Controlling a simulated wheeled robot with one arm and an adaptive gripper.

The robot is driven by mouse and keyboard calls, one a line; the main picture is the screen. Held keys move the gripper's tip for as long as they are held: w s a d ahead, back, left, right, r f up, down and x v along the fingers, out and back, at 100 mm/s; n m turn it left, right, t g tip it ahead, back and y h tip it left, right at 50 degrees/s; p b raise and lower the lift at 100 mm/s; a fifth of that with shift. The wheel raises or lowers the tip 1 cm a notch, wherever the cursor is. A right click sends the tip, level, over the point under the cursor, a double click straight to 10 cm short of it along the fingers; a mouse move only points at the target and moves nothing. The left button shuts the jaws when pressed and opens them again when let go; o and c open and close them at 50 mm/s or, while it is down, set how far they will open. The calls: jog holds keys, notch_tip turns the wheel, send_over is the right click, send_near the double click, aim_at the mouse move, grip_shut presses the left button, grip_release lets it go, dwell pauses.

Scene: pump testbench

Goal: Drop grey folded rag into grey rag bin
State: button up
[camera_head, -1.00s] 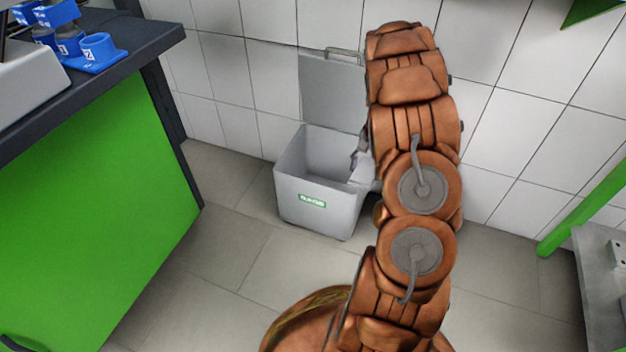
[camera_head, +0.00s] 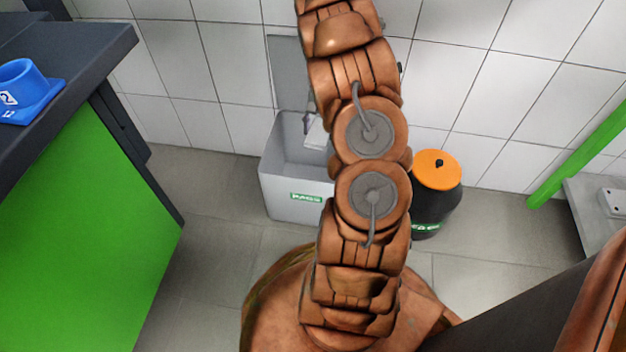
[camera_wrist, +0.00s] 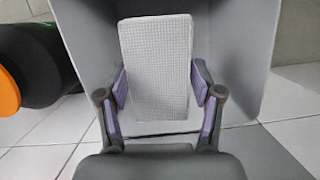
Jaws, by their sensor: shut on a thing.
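The grey rag bin (camera_head: 284,190) stands on the floor against the tiled wall, its lid (camera_head: 289,72) raised behind it. My arm hides its right part in the head view. My gripper (camera_wrist: 160,88) is shut on the light grey folded rag (camera_wrist: 155,60), with a purple-padded finger on each side. In the wrist view the rag is framed by the walls of the bin (camera_wrist: 237,50). In the head view part of the rag (camera_head: 316,134) shows over the bin's opening, beside my arm. How deep it sits cannot be told.
A black bin (camera_head: 440,205) with an orange lid (camera_head: 437,169) stands right of the rag bin. A green-sided bench (camera_head: 90,220) with a dark top and a blue holder (camera_head: 25,90) is at left. A grey table (camera_head: 600,215) with a green post is at right.

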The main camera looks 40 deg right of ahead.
jog(key=shift+f+b, duration=1.3)
jog(key=shift+f, duration=0.85)
jog(key=o, duration=1.3)
jog(key=shift+s, duration=0.1)
notch_tip(320, 180, up, 9)
jog(key=shift+r, duration=0.5)
